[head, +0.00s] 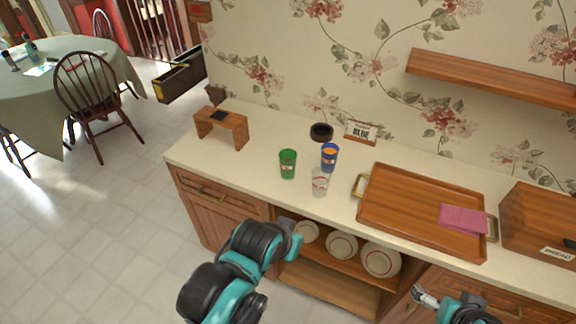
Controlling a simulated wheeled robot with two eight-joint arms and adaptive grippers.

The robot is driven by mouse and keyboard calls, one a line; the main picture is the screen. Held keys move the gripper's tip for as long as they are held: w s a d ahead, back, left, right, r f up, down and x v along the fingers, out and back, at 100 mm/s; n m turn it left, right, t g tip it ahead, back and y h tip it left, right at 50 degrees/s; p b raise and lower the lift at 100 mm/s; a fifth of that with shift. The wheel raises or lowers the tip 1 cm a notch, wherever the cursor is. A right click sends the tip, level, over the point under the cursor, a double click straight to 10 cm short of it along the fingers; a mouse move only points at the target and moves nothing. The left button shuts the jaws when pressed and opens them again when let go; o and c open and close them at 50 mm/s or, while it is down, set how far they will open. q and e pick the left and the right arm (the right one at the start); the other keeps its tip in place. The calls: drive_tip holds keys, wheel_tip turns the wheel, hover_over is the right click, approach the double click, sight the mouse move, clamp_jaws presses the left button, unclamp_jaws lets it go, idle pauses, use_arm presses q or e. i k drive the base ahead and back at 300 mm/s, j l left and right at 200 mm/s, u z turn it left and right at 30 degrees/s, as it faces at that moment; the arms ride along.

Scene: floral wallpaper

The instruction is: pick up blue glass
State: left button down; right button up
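My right gripper (426,297) is low at the bottom right, in front of the cabinet, far from the glasses. Its opening is not clear.
A wooden tray (400,205) with a pink cloth (463,219) lies right of the glasses. A small wooden stand (222,127) is left; a bread box (545,220) is right. A shelf (490,78) overhangs.

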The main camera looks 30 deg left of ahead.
sight(329, 151)
drive_tip(key=i+j+z, duration=0.1)
drive_tip(key=j, duration=0.3)
drive_tip(key=i+j, duration=0.2)
drive_tip(key=j, duration=0.25)
drive_tip(key=i+j+z, duration=0.15)
drive_tip(key=j, duration=0.25)
drive_tip(key=i+j, duration=0.15)
drive_tip(key=j, duration=0.3)
drive_tip(key=z, duration=0.05)
